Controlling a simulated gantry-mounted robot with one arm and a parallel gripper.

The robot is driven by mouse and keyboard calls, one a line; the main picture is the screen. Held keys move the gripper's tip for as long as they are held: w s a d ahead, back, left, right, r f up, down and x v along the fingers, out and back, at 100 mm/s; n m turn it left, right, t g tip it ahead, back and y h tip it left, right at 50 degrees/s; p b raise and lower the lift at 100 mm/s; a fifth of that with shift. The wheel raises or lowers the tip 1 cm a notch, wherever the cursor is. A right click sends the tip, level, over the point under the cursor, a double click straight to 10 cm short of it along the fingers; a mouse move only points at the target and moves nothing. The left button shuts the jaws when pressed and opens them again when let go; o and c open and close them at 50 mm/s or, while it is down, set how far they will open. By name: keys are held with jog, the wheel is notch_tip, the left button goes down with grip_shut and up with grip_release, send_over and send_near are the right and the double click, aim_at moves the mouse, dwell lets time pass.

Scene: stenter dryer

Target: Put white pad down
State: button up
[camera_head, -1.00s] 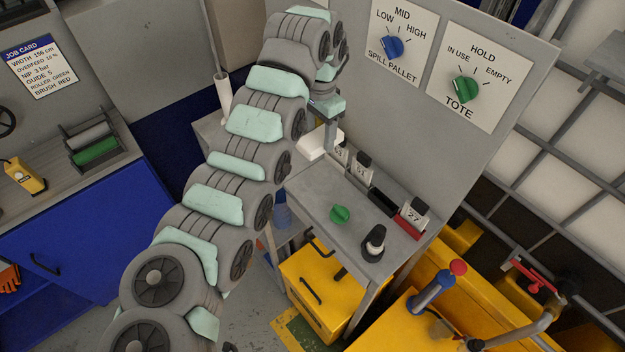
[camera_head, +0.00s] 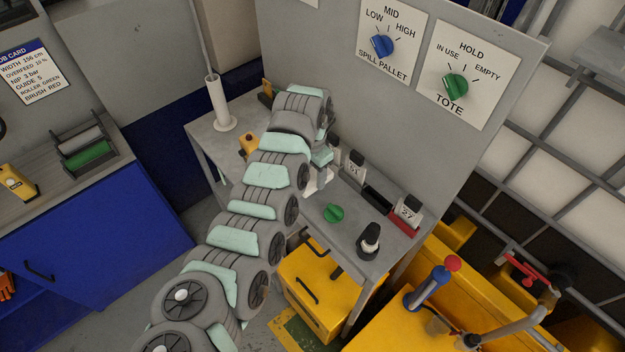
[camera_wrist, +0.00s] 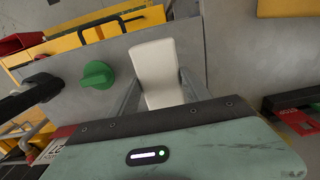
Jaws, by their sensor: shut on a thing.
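The white pad (camera_wrist: 156,66) is a pale block held between the two fingers of my gripper (camera_wrist: 160,84) in the wrist view. My gripper is shut on it. In the head view only a small white part of the pad (camera_head: 318,181) shows below my wrist, over the grey bench top (camera_head: 348,238). My arm hides the rest. I cannot tell whether the pad touches the bench top.
A green knob (camera_head: 334,213) and a dark bottle with a white band (camera_head: 369,239) are on the bench. Numbered tags (camera_head: 408,212) and a black block (camera_head: 377,197) line its back edge. A white tube (camera_head: 220,105) stands at left. Bare bench shows around the knob.

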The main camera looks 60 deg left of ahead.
aim_at(312, 176)
jog(key=shift+f, duration=1.65)
jog(key=shift+f, duration=0.1)
jog(key=o, duration=1.2)
notch_tip(312, 176, up, 12)
jog(key=shift+r+b, duration=0.1)
jog(key=shift+b, duration=0.25)
